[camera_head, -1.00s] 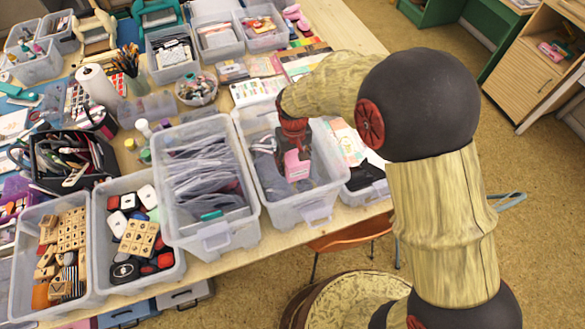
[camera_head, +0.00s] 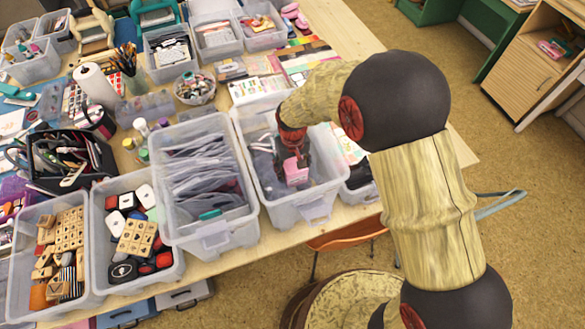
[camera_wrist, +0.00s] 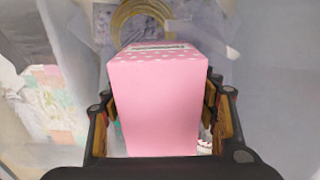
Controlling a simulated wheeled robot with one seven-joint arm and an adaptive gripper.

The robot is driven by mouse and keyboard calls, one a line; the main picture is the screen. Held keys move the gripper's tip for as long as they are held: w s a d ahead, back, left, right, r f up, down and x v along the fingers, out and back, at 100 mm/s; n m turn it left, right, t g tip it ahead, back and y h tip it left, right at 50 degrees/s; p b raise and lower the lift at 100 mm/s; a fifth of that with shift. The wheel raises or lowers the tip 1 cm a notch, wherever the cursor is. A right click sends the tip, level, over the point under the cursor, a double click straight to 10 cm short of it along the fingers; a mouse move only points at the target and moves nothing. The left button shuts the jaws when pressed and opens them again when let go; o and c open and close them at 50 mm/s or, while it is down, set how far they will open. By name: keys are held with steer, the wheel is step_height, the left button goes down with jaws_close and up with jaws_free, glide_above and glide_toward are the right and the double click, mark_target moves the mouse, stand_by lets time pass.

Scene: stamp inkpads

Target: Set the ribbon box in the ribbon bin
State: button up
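The pink ribbon box (camera_head: 296,172), dotted with white near its top, is between the fingers of my gripper (camera_head: 292,148). In the wrist view, the ribbon box (camera_wrist: 155,105) fills the space between both finger pads of my gripper (camera_wrist: 160,120), which is shut on it. The clear plastic bin (camera_head: 315,209), seemingly the ribbon bin, surrounds the box and the lower gripper. Grey bags and a gold coil (camera_wrist: 140,15) lie inside it. Whether the box's underside touches the contents is hidden.
A clear bin of grey pouches (camera_head: 210,234) stands close on the left. Further left are bins of stamp pads (camera_head: 172,275) and wooden stamps (camera_head: 80,297). Paper and a darker bin lie right of the ribbon bin, near the table edge.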

steer(key=shift+o, duration=1.3)
steer(key=shift+r, duration=0.15)
step_height(320, 180, up, 12)
steer(key=shift+r+p, duration=0.1)
steer(key=shift+p, duration=0.6)
steer(key=shift+d+r, duration=0.15)
steer(key=shift+r, duration=0.05)
steer(key=s+d+r+m+t, duration=0.2)
steer(key=s+d+r, duration=0.3)
steer(key=d+r, duration=0.45)
steer(key=s+d+r+m+t, duration=0.2)
steer(key=s+d+r, duration=0.3)
steer(key=d+r, duration=0.4)
steer(key=s+d+r, duration=0.1)
steer(key=s+d, duration=0.1)
steer(key=s, duration=0.2)
steer(key=s+d+r+m+t, duration=0.1)
steer(key=s+d+r, duration=0.1)
steer(key=s, duration=0.3)
steer(key=shift+s+d+t, duration=0.15)
steer(key=shift+d+t, duration=0.15)
steer(key=shift+d, duration=0.1)
